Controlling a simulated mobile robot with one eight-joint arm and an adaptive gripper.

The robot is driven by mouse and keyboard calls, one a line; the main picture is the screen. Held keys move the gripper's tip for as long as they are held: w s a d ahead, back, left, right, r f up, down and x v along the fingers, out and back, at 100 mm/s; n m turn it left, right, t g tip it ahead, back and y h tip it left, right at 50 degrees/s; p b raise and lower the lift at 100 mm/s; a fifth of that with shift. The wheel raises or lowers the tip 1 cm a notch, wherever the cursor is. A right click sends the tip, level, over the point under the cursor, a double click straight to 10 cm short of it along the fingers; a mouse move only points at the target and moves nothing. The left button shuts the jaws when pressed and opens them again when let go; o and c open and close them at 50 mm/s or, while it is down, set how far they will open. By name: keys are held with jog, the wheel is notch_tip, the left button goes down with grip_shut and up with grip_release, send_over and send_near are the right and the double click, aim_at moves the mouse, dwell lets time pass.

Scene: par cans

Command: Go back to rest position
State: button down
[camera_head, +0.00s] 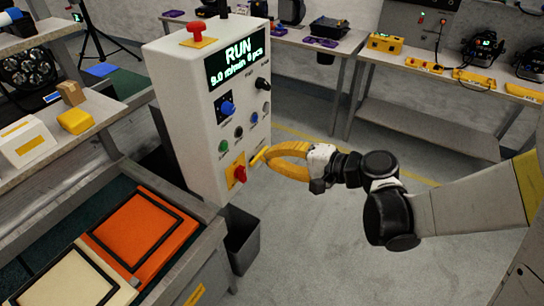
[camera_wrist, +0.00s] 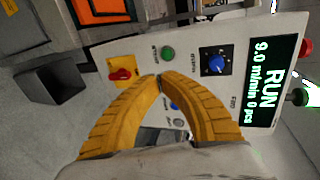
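My gripper (camera_head: 258,160) has two curved yellow fingers. In the wrist view its fingertips (camera_wrist: 160,77) meet, with nothing visible between them. It is in front of the lower front face of a white control box (camera_head: 205,110), close to the red knob on a yellow plate (camera_head: 238,172). I cannot tell whether the tips touch the box. The box's display (camera_head: 238,58) reads RUN, 9.0 m/min and 0 pcs. A blue knob (camera_wrist: 216,64) and a green button (camera_wrist: 168,53) show near the fingers in the wrist view.
A red mushroom button (camera_head: 197,29) tops the box. A dark bin (camera_head: 242,240) stands below it. Orange (camera_head: 140,235) and cream panels lie at the lower left. A bench (camera_head: 430,80) with yellow tools runs along the back. Grey floor is open around my arm.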

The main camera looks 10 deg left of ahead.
dwell(0.3)
jog(key=s+d+n+h, duration=0.1)
jog(key=s+d+h, duration=0.3)
jog(key=d, duration=0.4)
jog(key=s+d+r+n+h, duration=0.1)
jog(key=s+d+n+h, duration=0.1)
jog(key=s+d+h, duration=0.3)
jog(key=s+d+n+t+h, duration=0.1)
jog(key=s+d+h, duration=0.3)
jog(key=d, duration=0.9)
jog(key=shift+s+d+r+n, duration=0.15)
jog(key=shift+s+r+n, duration=0.15)
jog(key=shift+s, duration=0.3)
